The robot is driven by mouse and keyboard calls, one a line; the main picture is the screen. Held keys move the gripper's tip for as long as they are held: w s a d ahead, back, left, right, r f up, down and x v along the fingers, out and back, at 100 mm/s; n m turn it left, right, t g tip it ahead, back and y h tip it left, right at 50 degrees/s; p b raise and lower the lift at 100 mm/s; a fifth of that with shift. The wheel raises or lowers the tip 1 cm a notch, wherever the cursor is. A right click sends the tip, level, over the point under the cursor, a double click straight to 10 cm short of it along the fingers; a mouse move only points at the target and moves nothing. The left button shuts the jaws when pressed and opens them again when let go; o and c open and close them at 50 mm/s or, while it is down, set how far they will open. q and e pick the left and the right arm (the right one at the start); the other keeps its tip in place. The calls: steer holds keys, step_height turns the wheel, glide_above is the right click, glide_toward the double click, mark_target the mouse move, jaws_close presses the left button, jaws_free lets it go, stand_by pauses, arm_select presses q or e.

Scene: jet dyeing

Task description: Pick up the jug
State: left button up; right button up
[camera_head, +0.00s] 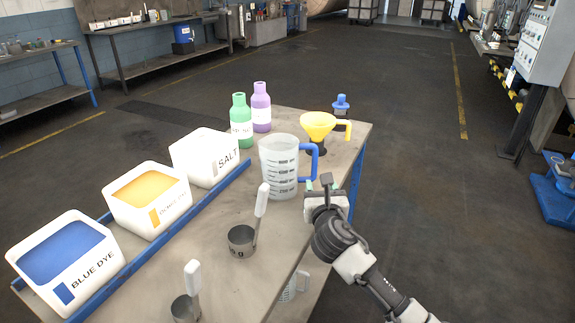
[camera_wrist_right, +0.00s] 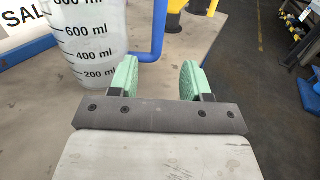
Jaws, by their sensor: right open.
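The jug (camera_head: 279,167) is a translucent measuring jug with black volume marks and a blue handle (camera_head: 314,162) on its right side. It stands upright on the workbench. In the right wrist view the jug (camera_wrist_right: 88,40) fills the upper left, with its blue handle (camera_wrist_right: 157,35) just right of it. My right gripper (camera_head: 319,184) is at the table's right edge, close to the handle and in front of it. Its green fingers (camera_wrist_right: 158,80) are apart with nothing between them. The handle lies beyond the fingertips. My left gripper is not in view.
A yellow funnel (camera_head: 318,124) stands behind the jug. Green (camera_head: 241,122) and purple (camera_head: 261,108) bottles stand at the back. Salt (camera_head: 204,157), yellow (camera_head: 147,199) and blue dye (camera_head: 67,263) bins line the left. A metal scoop (camera_head: 241,241) lies in front of the jug.

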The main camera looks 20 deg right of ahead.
mark_target(315, 170)
steer(key=x, duration=0.3)
steer(key=shift+w+d+r, duration=0.1)
steer(key=shift+w+r, duration=0.1)
steer(key=shift+w, duration=0.1)
steer(key=shift+w+d+f, duration=0.1)
steer(key=shift+w, duration=0.25)
steer(key=x, duration=0.3)
steer(key=b+x, duration=0.1)
steer(key=shift+w+f, duration=0.3)
steer(key=c, duration=0.9)
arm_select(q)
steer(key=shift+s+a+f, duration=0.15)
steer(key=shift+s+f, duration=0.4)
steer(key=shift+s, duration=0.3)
arm_select(e)
steer(key=shift+r, duration=0.1)
